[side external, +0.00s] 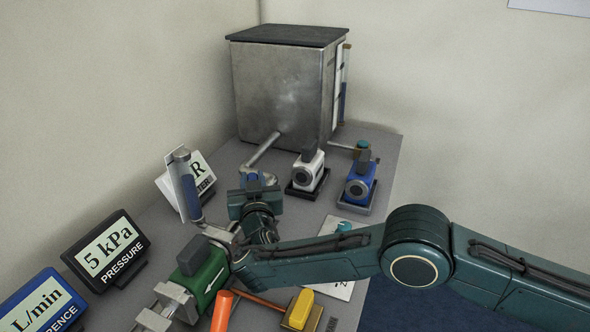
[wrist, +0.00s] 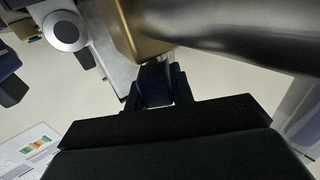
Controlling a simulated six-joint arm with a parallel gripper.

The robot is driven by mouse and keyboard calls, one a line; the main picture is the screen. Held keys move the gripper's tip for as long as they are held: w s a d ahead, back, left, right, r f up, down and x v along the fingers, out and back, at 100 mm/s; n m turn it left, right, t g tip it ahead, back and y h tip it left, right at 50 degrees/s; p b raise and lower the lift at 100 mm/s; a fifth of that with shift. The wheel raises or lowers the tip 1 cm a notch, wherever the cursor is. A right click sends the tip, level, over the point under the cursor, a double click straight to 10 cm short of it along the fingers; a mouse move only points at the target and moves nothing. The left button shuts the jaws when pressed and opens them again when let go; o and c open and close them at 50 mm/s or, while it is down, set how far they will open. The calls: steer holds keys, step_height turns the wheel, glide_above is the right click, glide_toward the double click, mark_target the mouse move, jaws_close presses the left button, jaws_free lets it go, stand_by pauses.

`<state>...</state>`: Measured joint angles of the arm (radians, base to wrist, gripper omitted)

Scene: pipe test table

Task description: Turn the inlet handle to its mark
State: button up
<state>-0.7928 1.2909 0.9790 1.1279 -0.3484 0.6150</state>
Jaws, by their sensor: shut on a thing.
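The inlet handle (wrist: 155,84) shows in the wrist view as a small dark blue piece between my fingertips. My gripper (wrist: 157,92) is shut on it. Just above it in that view are a brass-coloured valve body (wrist: 128,25) and a thick steel pipe (wrist: 235,30). In the side external view my gripper (side external: 254,182) is at the near end of the metal pipe (side external: 263,150) that comes from the tank. There my wrist hides most of the valve, and I cannot make out the handle's angle. I cannot make out its mark in either view.
A metal tank (side external: 280,90) stands at the back. A white device (side external: 306,172) and a blue device (side external: 358,187) stand to the right of my gripper. A green block (side external: 205,275), an orange handle (side external: 222,312) and a pressure display (side external: 105,250) are nearer. A silver-blue cylinder (side external: 185,185) stands close left.

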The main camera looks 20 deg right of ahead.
steer(key=shift+m+h, duration=0.4)
steer(key=shift+h, duration=0.1)
steer(key=o, duration=1)
steer(key=shift+r, duration=0.2)
step_height(320, 180, up, 20)
steer(key=shift+f, duration=0.15)
